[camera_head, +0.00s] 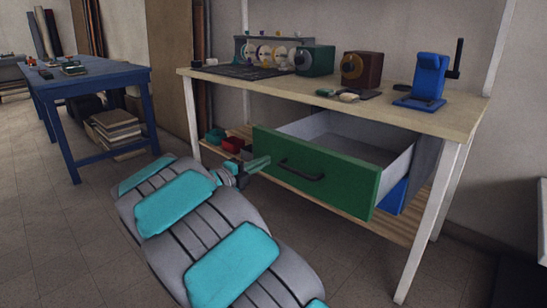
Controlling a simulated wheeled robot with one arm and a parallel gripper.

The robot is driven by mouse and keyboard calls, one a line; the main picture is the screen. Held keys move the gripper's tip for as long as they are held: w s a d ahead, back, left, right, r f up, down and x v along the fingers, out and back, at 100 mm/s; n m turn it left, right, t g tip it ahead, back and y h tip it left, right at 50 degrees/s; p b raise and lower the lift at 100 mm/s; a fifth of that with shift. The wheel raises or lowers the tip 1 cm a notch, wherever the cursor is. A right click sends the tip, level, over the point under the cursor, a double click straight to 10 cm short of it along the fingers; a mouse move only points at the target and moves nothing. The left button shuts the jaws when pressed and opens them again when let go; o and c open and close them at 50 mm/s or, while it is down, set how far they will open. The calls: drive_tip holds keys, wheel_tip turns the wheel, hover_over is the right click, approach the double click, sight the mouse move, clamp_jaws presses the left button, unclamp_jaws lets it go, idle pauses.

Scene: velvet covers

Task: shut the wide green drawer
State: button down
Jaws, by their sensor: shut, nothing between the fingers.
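The wide green drawer (318,179) hangs under the workbench and stands well open, its grey inside showing. A dark bar handle (301,170) sits across the middle of its green front. My gripper (262,163) is at the left part of the drawer front, at about the handle's height. It is shut with nothing in it. Its tip appears close to the green front, but I cannot tell whether it touches. My grey and teal arm reaches in from the lower left.
The workbench (420,116) carries a blue press (425,83), a green machine (315,60) and a brown machine (363,70). A lower wooden shelf (345,215) holds small bins. A blue table (95,82) stands at the far left. Floor in front is clear.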

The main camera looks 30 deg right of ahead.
sight(281, 154)
drive_tip(key=shift+x, duration=2.3)
drive_tip(key=shift+d, duration=0.1)
drive_tip(key=shift+w+d+f, duration=0.15)
drive_tip(key=shift+d, duration=0.25)
drive_tip(key=x, duration=2.7)
drive_tip(key=shift+d, duration=0.2)
drive_tip(key=shift+w+d, duration=0.25)
drive_tip(key=shift+d, duration=0.2)
drive_tip(key=shift+r, duration=0.25)
